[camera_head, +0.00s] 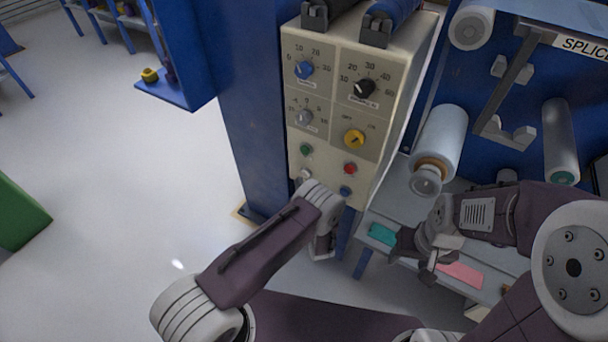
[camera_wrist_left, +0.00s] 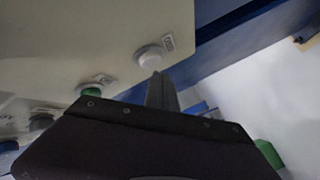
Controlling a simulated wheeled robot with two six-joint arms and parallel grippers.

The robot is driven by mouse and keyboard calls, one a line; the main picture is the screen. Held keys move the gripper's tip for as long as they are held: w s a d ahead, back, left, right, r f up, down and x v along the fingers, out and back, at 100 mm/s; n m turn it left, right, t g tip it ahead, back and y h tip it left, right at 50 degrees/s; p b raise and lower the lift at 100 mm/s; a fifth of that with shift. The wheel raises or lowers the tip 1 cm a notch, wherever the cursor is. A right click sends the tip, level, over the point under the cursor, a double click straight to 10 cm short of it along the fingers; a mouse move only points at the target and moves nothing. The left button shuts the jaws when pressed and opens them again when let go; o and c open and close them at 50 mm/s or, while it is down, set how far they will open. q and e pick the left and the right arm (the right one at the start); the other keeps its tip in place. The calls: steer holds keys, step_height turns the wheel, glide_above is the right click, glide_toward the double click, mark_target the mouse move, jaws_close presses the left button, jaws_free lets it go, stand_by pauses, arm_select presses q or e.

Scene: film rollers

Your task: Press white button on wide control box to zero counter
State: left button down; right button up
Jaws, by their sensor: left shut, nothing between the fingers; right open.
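The wide control box (camera_head: 330,120) is a cream panel with several knobs and coloured buttons. The white button also shows in the left wrist view (camera_wrist_left: 150,57), round, beside a small label. My left gripper (camera_wrist_left: 157,78) is shut and empty, its tip right at the lower edge of the white button in that view. I cannot tell whether it touches. In the head view my left wrist mostly hides this gripper. My right gripper (camera_head: 426,266) is open and empty over the bench.
A green button (camera_head: 306,150), red button (camera_head: 350,169) and blue button (camera_head: 345,191) are close to the white one. A film roller (camera_head: 440,140) stands right of the box. A teal piece (camera_head: 382,234) and a pink piece (camera_head: 460,273) lie on the bench. Floor at left is open.

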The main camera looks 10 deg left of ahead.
arm_select(q)
steer(key=shift+s+a+p, duration=0.3)
steer(key=shift+s+p, duration=0.1)
steer(key=shift+s, duration=0.4)
steer(key=shift+s+a+p, duration=0.25)
steer(key=shift+s+p, duration=0.2)
steer(key=shift+s, duration=0.3)
steer(key=shift+s+a+p, duration=0.3)
steer(key=shift+s+p, duration=0.1)
steer(key=shift+s, duration=0.4)
